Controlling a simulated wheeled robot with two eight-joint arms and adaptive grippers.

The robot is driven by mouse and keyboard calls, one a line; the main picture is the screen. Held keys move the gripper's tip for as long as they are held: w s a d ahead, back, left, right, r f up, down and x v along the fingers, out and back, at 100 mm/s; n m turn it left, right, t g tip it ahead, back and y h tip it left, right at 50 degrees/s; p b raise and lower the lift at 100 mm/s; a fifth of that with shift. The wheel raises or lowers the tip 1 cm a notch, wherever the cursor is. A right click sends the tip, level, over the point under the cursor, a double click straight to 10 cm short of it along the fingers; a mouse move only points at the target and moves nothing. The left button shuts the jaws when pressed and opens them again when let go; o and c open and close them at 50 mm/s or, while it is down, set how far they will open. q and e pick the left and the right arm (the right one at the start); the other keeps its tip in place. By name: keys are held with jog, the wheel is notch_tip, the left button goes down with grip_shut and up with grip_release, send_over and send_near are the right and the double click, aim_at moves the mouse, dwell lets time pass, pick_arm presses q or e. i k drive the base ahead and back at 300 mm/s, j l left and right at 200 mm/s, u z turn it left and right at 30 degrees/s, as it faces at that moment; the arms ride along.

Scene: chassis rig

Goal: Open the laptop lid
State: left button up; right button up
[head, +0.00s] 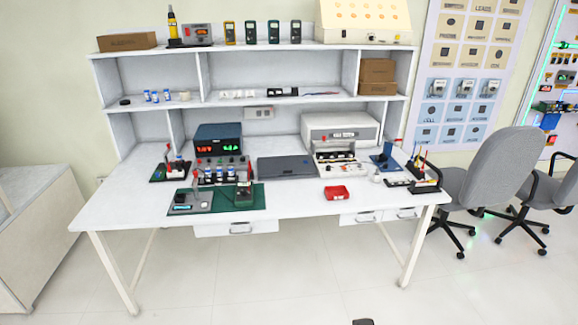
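The laptop (286,167) is a flat dark slab lying on the white workbench (300,203), at the middle of its top and towards the back. Its lid looks shut. It lies between a blue power supply and a white machine. Neither of my grippers can be made out in the head view. A small dark shape shows at the bottom edge, and I cannot tell what it is.
The blue power supply (219,139) stands left of the laptop and the white machine (340,128) stands right. A green mat (226,207) with tools and a red tray (336,192) lie nearer the front. Office chairs (495,170) stand right; the floor in front is clear.

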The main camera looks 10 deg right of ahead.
aim_at(284, 165)
jog(key=i+l, duration=0.2)
jog(key=i, duration=0.25)
jog(key=i+l, duration=0.25)
jog(key=i, duration=0.2)
jog(key=i+l, duration=0.2)
jog(key=i, duration=0.25)
jog(key=i+l, duration=0.25)
jog(key=i, duration=0.25)
jog(key=i+l, duration=0.2)
jog(key=i, duration=0.25)
